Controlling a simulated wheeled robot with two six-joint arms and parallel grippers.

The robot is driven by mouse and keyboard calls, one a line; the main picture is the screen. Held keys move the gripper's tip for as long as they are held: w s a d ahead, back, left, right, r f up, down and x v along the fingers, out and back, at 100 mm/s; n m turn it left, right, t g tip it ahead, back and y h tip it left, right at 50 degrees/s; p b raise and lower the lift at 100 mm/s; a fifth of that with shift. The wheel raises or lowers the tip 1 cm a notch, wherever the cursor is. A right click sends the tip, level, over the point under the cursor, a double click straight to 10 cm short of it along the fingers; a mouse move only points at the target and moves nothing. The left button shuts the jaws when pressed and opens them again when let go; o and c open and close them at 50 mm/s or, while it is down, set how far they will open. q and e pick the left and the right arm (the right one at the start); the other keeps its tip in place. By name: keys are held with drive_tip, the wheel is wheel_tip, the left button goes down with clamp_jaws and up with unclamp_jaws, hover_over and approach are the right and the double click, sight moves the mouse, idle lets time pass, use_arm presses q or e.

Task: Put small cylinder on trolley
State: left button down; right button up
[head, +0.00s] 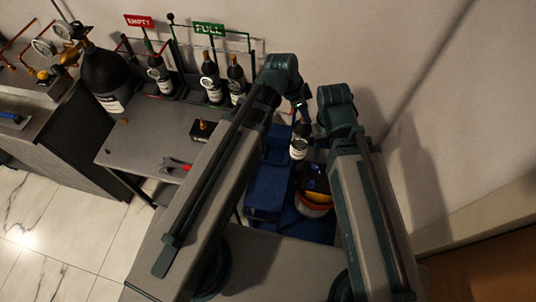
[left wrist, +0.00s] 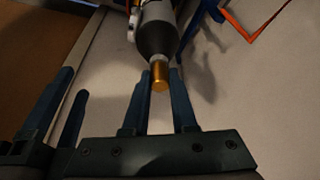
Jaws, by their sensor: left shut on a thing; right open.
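The small cylinder (head: 298,148) is dark with a white label. My left gripper (head: 301,112) is shut on its top, and the cylinder hangs about upright. In the left wrist view, the cylinder's gold neck (left wrist: 160,76) lies between the fingers of my left gripper (left wrist: 160,74). The blue trolley (head: 268,178) is below and around the cylinder in the head view. I cannot tell whether the cylinder's base touches it. My right gripper (left wrist: 78,84) shows open and empty beside the left one in the left wrist view; in the head view its arm hides it.
A red-rimmed bowl (head: 314,208) with a black and yellow item (head: 317,178) is on the trolley near the cylinder. A grey table (head: 140,148) stands left. Similar cylinders (head: 210,82) stand in racks under EMPTY and FULL signs. A large black cylinder (head: 105,75) is farther left.

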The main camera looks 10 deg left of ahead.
use_arm(q)
drive_tip(key=shift+w+a+r+n+t+p, duration=0.15)
drive_tip(key=shift+a+r+n+t+p, duration=0.2)
drive_tip(key=shift+a+n, duration=0.4)
drive_tip(key=w+a+r+n+t+y+p, duration=0.1)
drive_tip(key=w+a+r+n+y+p, duration=0.15)
drive_tip(key=a+n, duration=0.4)
drive_tip(key=w+a+r+n+t+y+p, duration=0.1)
drive_tip(key=w+a+r+n+y+p, duration=0.15)
drive_tip(key=n, duration=0.75)
wheel_tip(320, 180, down, 15)
drive_tip(key=b, duration=1.4)
drive_tip(key=shift+s+r+y+b, duration=0.2)
drive_tip(key=shift+y+b, duration=0.15)
drive_tip(key=shift+y, duration=0.05)
drive_tip(key=shift+f+g, duration=0.1)
drive_tip(key=shift+g, duration=0.15)
wheel_tip(320, 180, down, 4)
drive_tip(key=b, duration=0.3)
drive_tip(key=shift+r+b, duration=0.2)
drive_tip(key=shift+b, duration=0.2)
drive_tip(key=shift+f, duration=0.2)
drive_tip(key=c, duration=0.7)
unclamp_jaws()
drive_tip(key=shift+r, duration=0.1)
